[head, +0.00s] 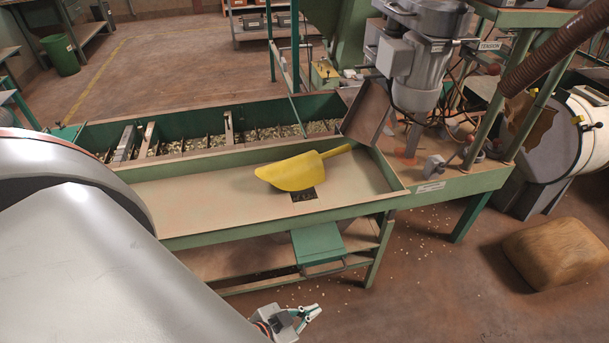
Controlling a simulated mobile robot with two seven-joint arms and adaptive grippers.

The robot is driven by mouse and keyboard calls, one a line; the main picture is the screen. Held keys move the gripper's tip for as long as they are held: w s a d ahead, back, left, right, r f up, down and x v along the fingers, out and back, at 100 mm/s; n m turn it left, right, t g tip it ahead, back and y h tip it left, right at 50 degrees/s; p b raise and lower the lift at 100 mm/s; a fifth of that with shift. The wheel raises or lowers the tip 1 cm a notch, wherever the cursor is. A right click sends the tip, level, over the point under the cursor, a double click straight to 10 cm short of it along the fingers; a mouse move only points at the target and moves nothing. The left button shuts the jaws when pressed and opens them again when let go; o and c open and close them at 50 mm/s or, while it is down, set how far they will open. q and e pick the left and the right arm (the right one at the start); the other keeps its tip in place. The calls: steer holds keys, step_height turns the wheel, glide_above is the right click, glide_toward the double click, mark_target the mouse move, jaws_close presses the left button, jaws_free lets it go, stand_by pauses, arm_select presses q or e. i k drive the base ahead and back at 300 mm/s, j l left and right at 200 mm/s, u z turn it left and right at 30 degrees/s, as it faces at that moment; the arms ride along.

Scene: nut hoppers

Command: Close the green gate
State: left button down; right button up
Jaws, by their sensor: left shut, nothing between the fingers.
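The green gate (318,243) is a flat green plate that sticks out from under the front edge of the long trough (200,238). A dark square opening (303,195) shows in the trough floor behind it. My left gripper (313,314) is in front of and below the gate, near the bottom middle of the head view. It is shut and empty, and apart from the gate. My right gripper is not in view.
A yellow scoop (296,171) lies in the trough beside the opening. A lower shelf (240,255) runs under the trough. Machinery with a grey motor (428,60) stands at right. A brown sack (556,252) lies on the floor at right. The floor in front is mostly clear.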

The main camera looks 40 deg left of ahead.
mark_target(315, 245)
steer(key=u, duration=0.9)
steer(key=k+l+u, duration=0.1)
steer(key=k+u, duration=0.6)
steer(key=i+l, duration=0.05)
steer(key=i, duration=0.05)
